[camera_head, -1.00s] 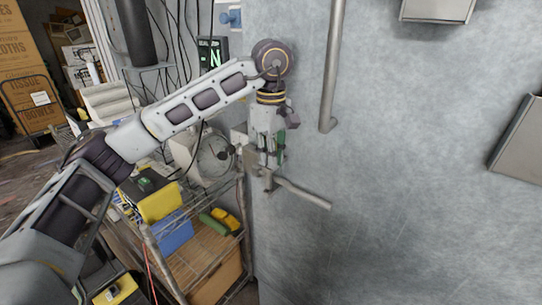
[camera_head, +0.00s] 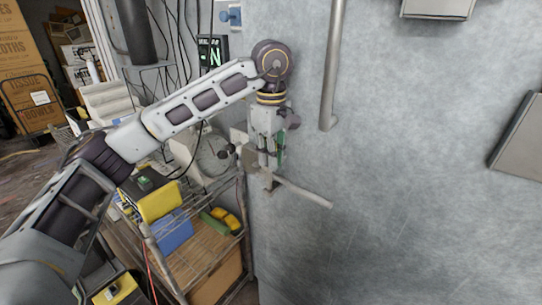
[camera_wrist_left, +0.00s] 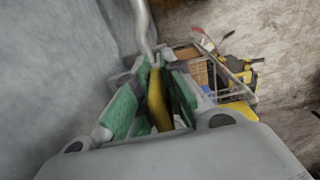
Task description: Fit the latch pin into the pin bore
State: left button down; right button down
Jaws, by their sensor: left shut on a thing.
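My left gripper (camera_head: 269,165) points down beside the freezer wall, just above the latch bracket (camera_head: 269,183) with its grey lever (camera_head: 305,192). In the left wrist view its green-padded fingers (camera_wrist_left: 157,98) are shut on a yellowish rod-shaped thing (camera_wrist_left: 158,106), which I take to be the latch pin. The fingers hide most of the pin in the head view. The pin bore cannot be made out; the fingers and bracket cover that area. I cannot tell whether the pin touches the bracket. My right gripper is not in view.
The grey freezer wall (camera_head: 420,200) fills the right side. A vertical pull bar (camera_head: 332,70) stands right of my gripper. A wire cart (camera_head: 205,262) with yellow, blue and green items stands below left. Cardboard boxes (camera_head: 22,50) are at the far left.

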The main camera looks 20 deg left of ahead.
pick_arm(q)
jog(key=shift+f, duration=0.1)
jog(key=c, duration=1.4)
grip_release()
jog(key=shift+c, duration=0.2)
jog(key=shift+r, duration=6)
